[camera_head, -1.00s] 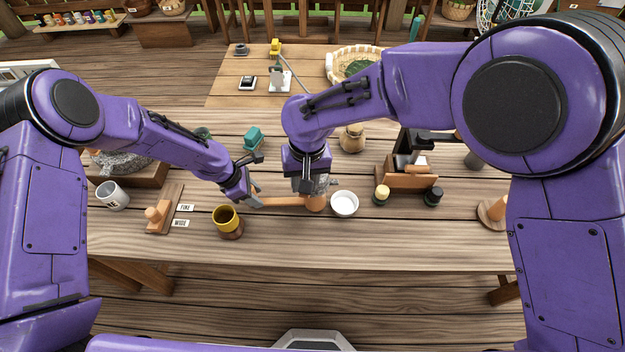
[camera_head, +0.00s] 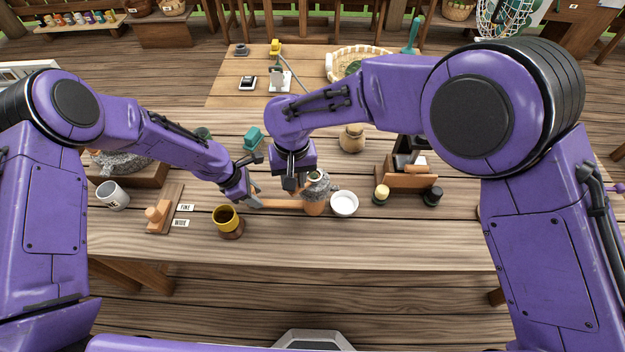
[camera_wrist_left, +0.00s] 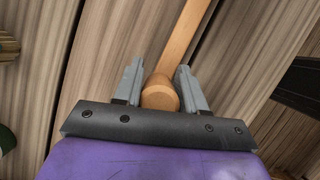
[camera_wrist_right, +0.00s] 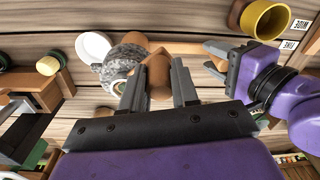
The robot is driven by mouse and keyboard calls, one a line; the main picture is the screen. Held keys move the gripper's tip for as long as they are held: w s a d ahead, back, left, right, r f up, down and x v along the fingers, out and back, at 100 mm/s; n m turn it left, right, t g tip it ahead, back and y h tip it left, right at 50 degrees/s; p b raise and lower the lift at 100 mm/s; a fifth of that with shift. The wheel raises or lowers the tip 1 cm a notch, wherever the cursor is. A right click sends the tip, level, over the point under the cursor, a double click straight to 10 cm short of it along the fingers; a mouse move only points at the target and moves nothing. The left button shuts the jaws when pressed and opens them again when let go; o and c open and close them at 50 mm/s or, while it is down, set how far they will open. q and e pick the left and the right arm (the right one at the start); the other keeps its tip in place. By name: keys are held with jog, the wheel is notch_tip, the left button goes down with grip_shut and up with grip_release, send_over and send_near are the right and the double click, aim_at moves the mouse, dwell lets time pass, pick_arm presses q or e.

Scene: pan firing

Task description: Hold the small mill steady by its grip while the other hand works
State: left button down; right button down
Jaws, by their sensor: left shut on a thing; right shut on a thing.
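The small mill (camera_head: 317,187) stands on the table in the head view, with a speckled grey body on a wooden base. Its long wooden grip (camera_head: 283,204) points left. My left gripper (camera_head: 254,191) is shut around the end of that grip; in the left wrist view the grip (camera_wrist_left: 181,45) lies between the two fingers. My right gripper (camera_head: 291,184) is at the mill's upper left side. In the right wrist view it is shut on a rounded wooden knob (camera_wrist_right: 158,75), with the grey mill body (camera_wrist_right: 124,56) just beyond. The knob is hidden in the head view.
A white bowl (camera_head: 344,204) stands close to the mill's right. A yellow and brown cup (camera_head: 227,221) is in front of the left gripper. A wooden rack (camera_head: 405,180) with dark-and-yellow jars is farther right. The table's front strip is clear.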

jog(key=shift+s+a+f, duration=0.1)
jog(key=shift+a+f, duration=0.65)
jog(key=shift+f, duration=0.05)
jog(key=shift+w+a, duration=0.25)
jog(key=shift+w, duration=0.45)
jog(key=c, duration=0.8)
grip_release()
jog(key=shift+w+a, duration=0.1)
jog(key=r, duration=1.5)
jog(key=shift+w+d+r, duration=0.25)
jog(key=shift+d+r, duration=0.1)
jog(key=shift+r, duration=0.05)
